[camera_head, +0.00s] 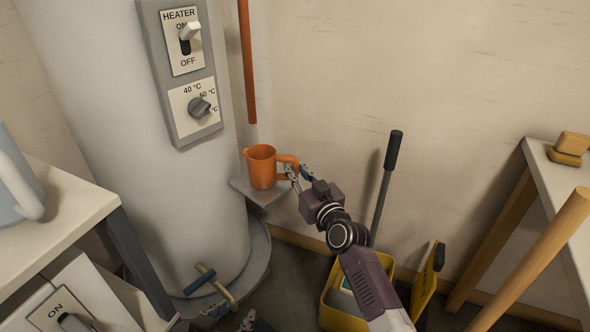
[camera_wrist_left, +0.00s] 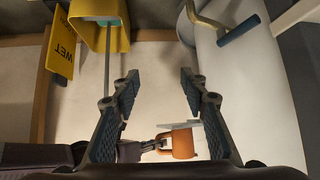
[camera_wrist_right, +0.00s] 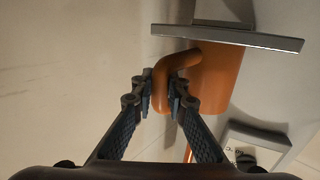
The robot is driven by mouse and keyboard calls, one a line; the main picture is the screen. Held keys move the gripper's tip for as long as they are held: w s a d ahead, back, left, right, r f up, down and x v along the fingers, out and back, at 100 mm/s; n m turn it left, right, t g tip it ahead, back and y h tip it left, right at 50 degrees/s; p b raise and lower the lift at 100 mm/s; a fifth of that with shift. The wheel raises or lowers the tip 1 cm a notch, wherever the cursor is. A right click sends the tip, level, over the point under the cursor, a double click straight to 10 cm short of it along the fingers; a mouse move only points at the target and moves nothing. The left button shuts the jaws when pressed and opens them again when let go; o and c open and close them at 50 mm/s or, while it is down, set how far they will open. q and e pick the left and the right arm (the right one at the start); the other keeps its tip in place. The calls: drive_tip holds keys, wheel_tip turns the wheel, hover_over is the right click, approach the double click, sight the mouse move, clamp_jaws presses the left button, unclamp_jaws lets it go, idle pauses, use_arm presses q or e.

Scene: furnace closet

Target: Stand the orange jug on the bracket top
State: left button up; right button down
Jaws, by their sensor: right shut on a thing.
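The orange jug (camera_head: 261,167) is upright at the grey bracket (camera_head: 265,196) on the side of the white tank. Its base is over the bracket top; I cannot tell whether it rests fully on it. My right gripper (camera_head: 292,173) is shut on the jug's handle, to the right of the body. In the right wrist view the fingers (camera_wrist_right: 162,92) pinch the handle, with the jug (camera_wrist_right: 216,80) against the bracket plate (camera_wrist_right: 225,37). My left gripper (camera_wrist_left: 158,82) is open and empty, low at the bottom edge of the head view (camera_head: 232,317).
An orange pipe (camera_head: 246,60) hangs just above and behind the jug. A blue-handled valve (camera_head: 212,282) is low on the tank. A yellow bucket (camera_head: 343,300) with a mop handle (camera_head: 388,170) stands behind my right arm. Shelves flank both sides.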

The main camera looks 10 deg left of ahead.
use_arm(q)
drive_tip(key=shift+w+d, duration=0.1)
drive_tip(key=shift+w+d+r, duration=0.1)
drive_tip(key=shift+w+r, duration=0.1)
drive_tip(key=shift+r, duration=0.05)
drive_tip(key=shift+r+t, duration=0.1)
drive_tip(key=shift+t, duration=0.2)
use_arm(e)
drive_tip(key=shift+f, duration=0.1)
use_arm(q)
drive_tip(key=shift+w+r, duration=0.2)
use_arm(e)
drive_tip(key=c, duration=1.8)
unclamp_jaws()
